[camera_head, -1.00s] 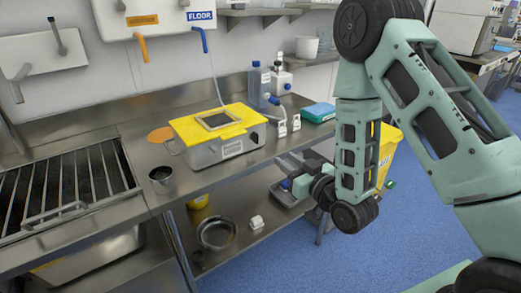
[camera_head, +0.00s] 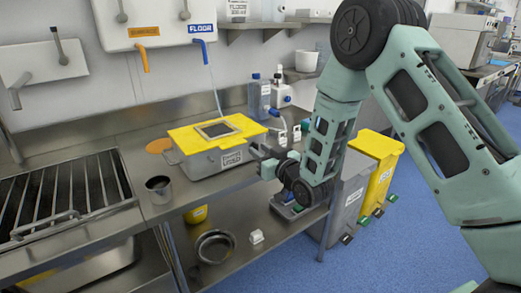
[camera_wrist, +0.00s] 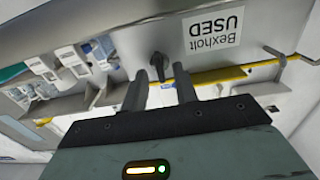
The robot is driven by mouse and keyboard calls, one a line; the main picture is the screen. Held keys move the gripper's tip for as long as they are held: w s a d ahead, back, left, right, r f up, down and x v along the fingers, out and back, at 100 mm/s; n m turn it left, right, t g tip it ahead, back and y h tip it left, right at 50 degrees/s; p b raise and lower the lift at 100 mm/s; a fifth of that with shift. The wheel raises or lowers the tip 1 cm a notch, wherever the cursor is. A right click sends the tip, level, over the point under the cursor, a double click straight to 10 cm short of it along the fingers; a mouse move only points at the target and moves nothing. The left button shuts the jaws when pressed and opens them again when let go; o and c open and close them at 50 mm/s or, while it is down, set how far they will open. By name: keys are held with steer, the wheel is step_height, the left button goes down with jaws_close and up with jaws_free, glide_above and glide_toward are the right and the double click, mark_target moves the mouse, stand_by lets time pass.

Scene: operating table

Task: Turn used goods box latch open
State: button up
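The used goods box (camera_head: 198,163) is a grey box with a yellow lid (camera_head: 180,136), standing on the steel table. Its "Bexholt USED" label (camera_wrist: 215,33) appears upside down in the wrist view. The black latch (camera_wrist: 157,62) is on the box's front face beside the label. My gripper (camera_wrist: 160,90) is open, with its two fingers apart and the latch just beyond the gap between the tips. I cannot tell whether they touch it. In the head view my gripper (camera_head: 262,153) is at the box's right front, and the latch cannot be made out.
A metal cup (camera_head: 159,189) stands on the table left of the box. A blue bottle (camera_head: 259,97) and small white bottles stand behind and right of it. A metal bowl (camera_head: 215,246) is on the lower shelf. Grey and yellow bins (camera_head: 378,165) stand right of the table.

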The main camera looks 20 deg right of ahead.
steer(key=shift+w+a, duration=0.1)
steer(key=shift+w, duration=0.15)
jaws_close()
